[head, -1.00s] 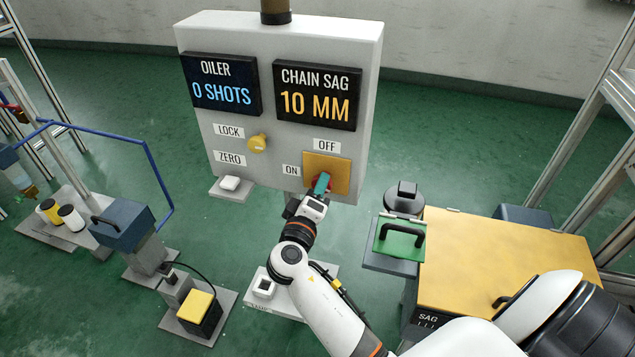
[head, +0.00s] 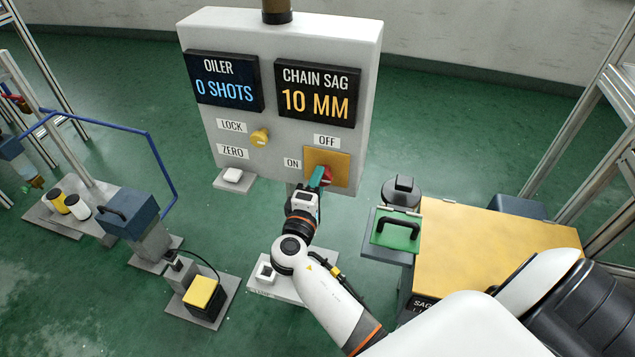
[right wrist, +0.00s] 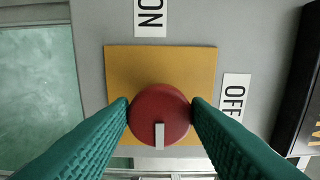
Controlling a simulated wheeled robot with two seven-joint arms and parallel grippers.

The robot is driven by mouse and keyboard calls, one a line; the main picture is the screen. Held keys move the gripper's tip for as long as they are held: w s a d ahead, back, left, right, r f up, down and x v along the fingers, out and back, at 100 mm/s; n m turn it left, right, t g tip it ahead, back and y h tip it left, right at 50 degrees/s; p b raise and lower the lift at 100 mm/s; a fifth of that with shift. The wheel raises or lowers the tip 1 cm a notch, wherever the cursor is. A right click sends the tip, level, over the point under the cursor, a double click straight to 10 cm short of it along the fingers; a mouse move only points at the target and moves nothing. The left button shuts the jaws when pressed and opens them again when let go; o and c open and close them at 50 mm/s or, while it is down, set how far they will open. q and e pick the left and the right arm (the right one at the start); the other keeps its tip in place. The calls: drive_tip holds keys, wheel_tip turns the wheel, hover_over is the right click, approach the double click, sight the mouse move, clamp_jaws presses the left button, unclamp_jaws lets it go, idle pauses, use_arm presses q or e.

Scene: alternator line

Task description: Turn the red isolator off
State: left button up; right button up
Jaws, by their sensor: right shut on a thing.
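The red isolator (head: 328,176) is a round knob on a yellow plate (head: 340,162), low on the right of the grey panel's face. OFF is printed above the plate and ON to its left. In the right wrist view the red knob (right wrist: 158,108) sits between my two teal fingers, one touching each side. Its white mark points to the bottom of that view, on the side away from the ON label (right wrist: 150,18). My right gripper (head: 318,178) is shut on the knob, partly hiding it in the head view. My left gripper is not in view.
The grey panel (head: 235,145) also bears a yellow LOCK knob (head: 260,138), a white ZERO button (head: 233,175) and two displays reading 0 SHOTS and 10 MM. A yellow-topped bench (head: 480,250) stands at right. A yellow-topped block (head: 203,292) stands on the floor at left.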

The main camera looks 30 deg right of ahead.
drive_tip(key=o, duration=0.9)
drive_tip(key=shift+o, duration=0.2)
drive_tip(key=shift+a, duration=0.1)
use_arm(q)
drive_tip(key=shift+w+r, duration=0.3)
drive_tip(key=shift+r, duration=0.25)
use_arm(e)
drive_tip(key=v, duration=1.2)
